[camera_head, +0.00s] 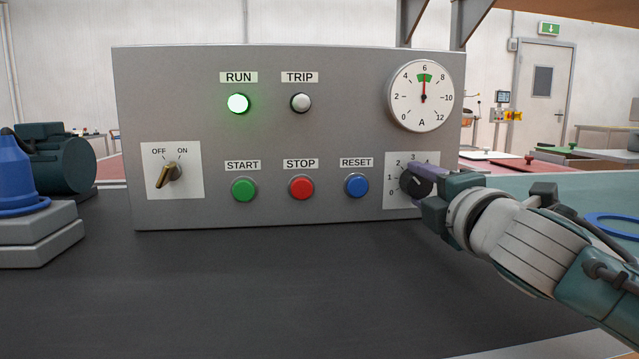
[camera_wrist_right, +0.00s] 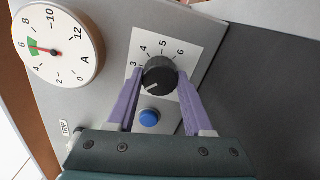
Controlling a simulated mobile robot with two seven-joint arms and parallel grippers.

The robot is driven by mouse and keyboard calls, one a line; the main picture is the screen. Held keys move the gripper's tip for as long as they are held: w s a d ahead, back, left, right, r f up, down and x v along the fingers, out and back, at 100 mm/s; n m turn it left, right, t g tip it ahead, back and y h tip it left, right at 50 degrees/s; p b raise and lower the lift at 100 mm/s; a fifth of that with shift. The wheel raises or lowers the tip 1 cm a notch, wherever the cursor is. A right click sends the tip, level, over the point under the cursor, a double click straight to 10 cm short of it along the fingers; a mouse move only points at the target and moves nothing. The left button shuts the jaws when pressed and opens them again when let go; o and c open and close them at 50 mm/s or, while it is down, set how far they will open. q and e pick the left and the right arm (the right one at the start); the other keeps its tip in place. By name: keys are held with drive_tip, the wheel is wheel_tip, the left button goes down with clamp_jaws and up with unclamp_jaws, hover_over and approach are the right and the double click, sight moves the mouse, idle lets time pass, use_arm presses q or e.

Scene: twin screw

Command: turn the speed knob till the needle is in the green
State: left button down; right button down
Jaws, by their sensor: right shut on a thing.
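The speed knob (camera_head: 414,185) is black and sits at the panel's lower right on a white numbered plate (camera_head: 396,199). In the right wrist view the knob (camera_wrist_right: 160,76) is between the two purple fingers of my right gripper (camera_wrist_right: 160,73), which is shut on it. Its white mark points to the lower left there; the number beside it is hidden. The round gauge (camera_head: 408,110) is marked A. Its red needle (camera_head: 424,90) stands near 6, inside the green band (camera_head: 424,77). My left gripper is not in view.
The grey panel (camera_head: 330,215) stands on a dark bench top (camera_head: 270,290), clear in front. The RUN lamp (camera_head: 238,104) glows green; the TRIP lamp (camera_head: 301,103) is unlit. The blue RESET button (camera_head: 356,185) is left of the knob. A motor (camera_head: 62,165) stands at the left.

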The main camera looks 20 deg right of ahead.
drive_tip(key=shift+m, duration=0.4)
drive_tip(key=shift+c, duration=1.5)
unclamp_jaws()
drive_tip(key=shift+s, duration=0.1)
drive_tip(key=shift+s+a, duration=0.1)
drive_tip(key=shift+s, duration=0.2)
drive_tip(key=p+v, duration=0.1)
drive_tip(key=v, duration=0.8)
